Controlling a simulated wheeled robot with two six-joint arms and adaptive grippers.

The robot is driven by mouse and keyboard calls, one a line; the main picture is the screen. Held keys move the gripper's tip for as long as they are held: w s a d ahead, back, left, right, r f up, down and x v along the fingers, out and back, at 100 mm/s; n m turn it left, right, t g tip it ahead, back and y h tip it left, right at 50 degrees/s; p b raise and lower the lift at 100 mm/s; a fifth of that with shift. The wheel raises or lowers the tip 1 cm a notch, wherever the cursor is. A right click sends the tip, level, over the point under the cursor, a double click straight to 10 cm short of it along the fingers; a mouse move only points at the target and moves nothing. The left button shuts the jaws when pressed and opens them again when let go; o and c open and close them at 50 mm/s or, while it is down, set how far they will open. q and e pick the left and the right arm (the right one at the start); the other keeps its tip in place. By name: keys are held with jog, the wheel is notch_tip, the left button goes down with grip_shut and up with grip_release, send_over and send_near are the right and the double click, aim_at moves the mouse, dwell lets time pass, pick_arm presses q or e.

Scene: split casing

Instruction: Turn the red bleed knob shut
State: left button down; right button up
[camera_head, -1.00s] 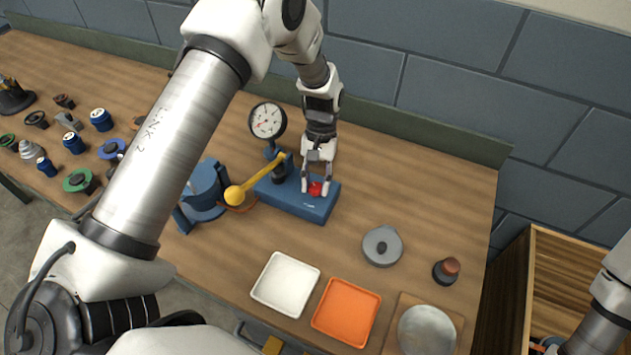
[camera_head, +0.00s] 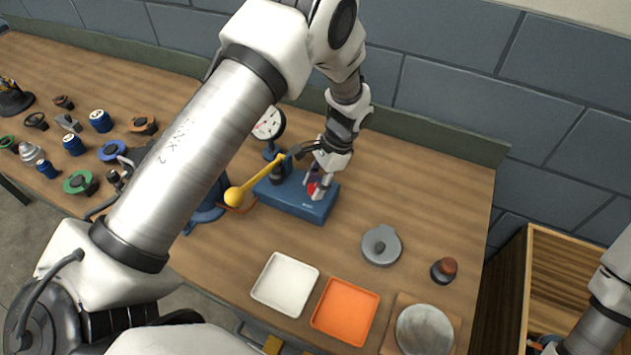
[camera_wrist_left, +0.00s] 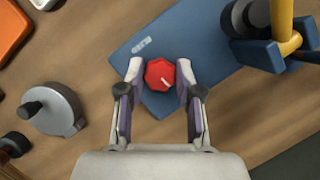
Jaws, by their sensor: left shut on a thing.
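The red bleed knob (camera_head: 312,188) sits on top of the blue pump base (camera_head: 290,203), near its right end. In the left wrist view the knob (camera_wrist_left: 160,75) is a red faceted cap with a pale mark pointing to the lower right. My left gripper (camera_head: 318,186) reaches down over the base and is shut on the knob. In the left wrist view its two fingers (camera_wrist_left: 159,82) are on the knob's left and right sides. My right gripper is not seen; only part of my right arm shows at the right edge.
A yellow-handled lever (camera_head: 258,178) and a round gauge (camera_head: 268,124) stand on the pump's left side. A grey lidded pot (camera_head: 381,246), a white tray (camera_head: 285,284) and an orange tray (camera_head: 345,311) lie in front. The table right of the base is clear.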

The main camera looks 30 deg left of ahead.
pick_arm(q)
jog(key=shift+s+m, duration=0.1)
jog(key=shift+m, duration=0.5)
jog(key=c, duration=0.8)
grip_release()
jog(key=shift+o, duration=0.2)
jog(key=v, duration=1.2)
jog(key=shift+d, duration=0.2)
jog(key=shift+s, duration=0.25)
